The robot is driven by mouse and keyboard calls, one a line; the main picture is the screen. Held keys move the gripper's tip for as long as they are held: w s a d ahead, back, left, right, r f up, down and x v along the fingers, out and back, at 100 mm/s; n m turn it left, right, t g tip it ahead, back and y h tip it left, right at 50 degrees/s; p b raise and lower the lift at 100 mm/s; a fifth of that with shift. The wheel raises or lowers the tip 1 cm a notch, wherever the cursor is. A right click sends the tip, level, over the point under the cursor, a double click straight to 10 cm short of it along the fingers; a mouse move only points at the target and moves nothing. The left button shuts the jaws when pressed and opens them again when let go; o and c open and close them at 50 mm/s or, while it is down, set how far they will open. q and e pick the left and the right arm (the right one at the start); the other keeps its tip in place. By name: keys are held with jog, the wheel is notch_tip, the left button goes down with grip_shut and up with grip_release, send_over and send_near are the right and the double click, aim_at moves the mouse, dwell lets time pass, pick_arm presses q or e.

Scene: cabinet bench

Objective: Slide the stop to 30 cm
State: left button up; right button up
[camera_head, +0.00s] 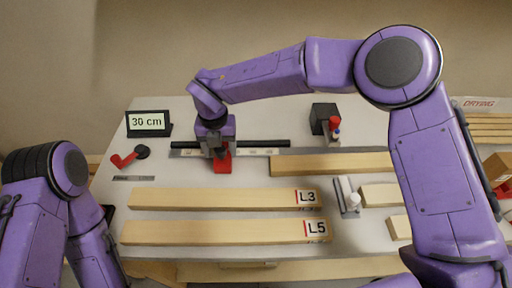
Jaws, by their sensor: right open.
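The red stop (222,166) sits on the dark rail with a scale strip (255,152) in the middle of the bench. My right gripper (217,153) points down at the stop from above and behind. Its jaws are open, and its fingers are close to the stop; whether they touch it cannot be told. The gripper hides the upper part of the stop and the scale marks behind it. A small display (148,122) at the back left reads 30 cm. Only links of my left arm show at the lower left; its gripper is not in view.
Boards marked L3 (220,199) and L5 (220,231) lie in front of the rail. Another board (330,163) lies along it at right. A red-handled part (124,160) is at left. A black block device (325,118) stands behind the rail. Shorter wood pieces (378,195) lie at right.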

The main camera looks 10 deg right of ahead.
jog(key=shift+r, duration=0.15)
notch_tip(320, 180, up, 9)
jog(key=p, duration=0.6)
jog(key=shift+p, duration=0.35)
jog(key=shift+f, duration=0.2)
